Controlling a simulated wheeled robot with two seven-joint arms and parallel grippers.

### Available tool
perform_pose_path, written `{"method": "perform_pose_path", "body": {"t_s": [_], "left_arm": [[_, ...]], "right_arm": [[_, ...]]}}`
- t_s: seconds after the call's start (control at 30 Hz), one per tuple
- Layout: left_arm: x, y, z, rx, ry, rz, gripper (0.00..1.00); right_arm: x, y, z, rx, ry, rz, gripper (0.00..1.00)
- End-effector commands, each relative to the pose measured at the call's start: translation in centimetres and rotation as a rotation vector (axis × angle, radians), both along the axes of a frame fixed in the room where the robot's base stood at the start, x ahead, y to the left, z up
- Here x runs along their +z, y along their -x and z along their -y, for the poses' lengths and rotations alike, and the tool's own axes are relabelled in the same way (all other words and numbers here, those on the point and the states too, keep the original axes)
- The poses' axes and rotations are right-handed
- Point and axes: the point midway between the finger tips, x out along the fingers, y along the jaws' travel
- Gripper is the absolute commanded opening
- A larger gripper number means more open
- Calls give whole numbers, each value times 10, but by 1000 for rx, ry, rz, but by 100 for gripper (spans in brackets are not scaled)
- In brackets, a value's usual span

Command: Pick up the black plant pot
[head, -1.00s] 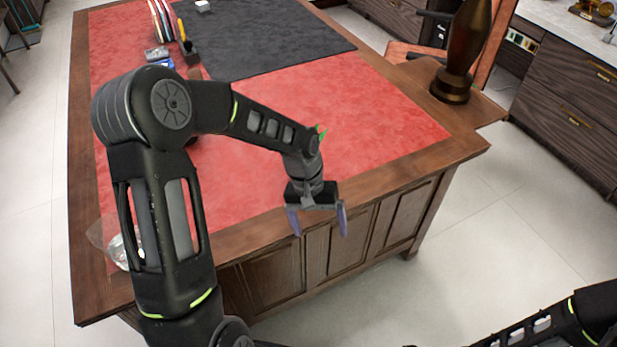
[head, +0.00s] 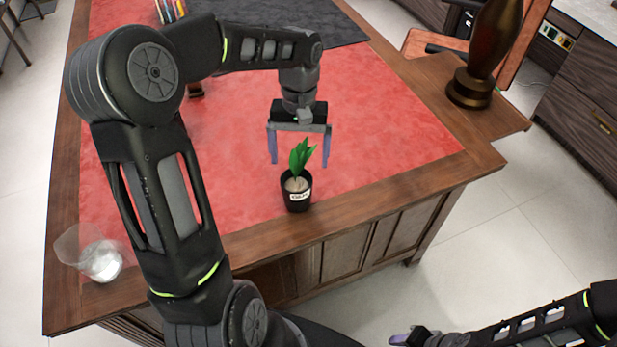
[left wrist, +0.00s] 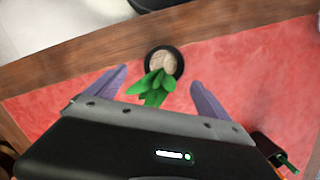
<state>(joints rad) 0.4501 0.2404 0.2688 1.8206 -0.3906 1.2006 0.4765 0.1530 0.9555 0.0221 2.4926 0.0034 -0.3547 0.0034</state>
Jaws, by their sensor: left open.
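The black plant pot (head: 297,196) stands upright on the red desk top near its front wooden edge. It has a white label and holds pale soil and a green leafy plant (head: 302,155). My left gripper (head: 299,162) is open and empty, pointing down above and just behind the pot. In the left wrist view the pot (left wrist: 177,56) lies beyond the fingertips, and its leaves reach back between the two purple fingers (left wrist: 160,84). My right gripper (head: 402,339) shows only in part at the bottom of the head view, away from the desk.
A clear container (head: 100,262) stands at the desk's left front corner. A bronze vase (head: 478,75) stands on the right side ledge. A dark mat (head: 290,15) covers the far desk. The red surface (head: 400,130) right of the pot is clear.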

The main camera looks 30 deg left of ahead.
Motion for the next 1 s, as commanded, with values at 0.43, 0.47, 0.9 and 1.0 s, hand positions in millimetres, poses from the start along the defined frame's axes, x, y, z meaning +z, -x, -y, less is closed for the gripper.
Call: {"method": "perform_pose_path", "body": {"t_s": [0.43,0.47,0.9,1.0], "left_arm": [[-12,2,1,-1,1,-4,92],[-15,3,1,-2,1,-3,92],[-27,5,2,-1,1,-1,92],[-34,7,1,-1,2,-3,92]], "right_arm": [[2,1,0,-1,0,-1,36],[2,1,0,0,1,-2,36],[4,1,0,0,1,-2,36],[7,1,0,-1,1,-4,36]]}}
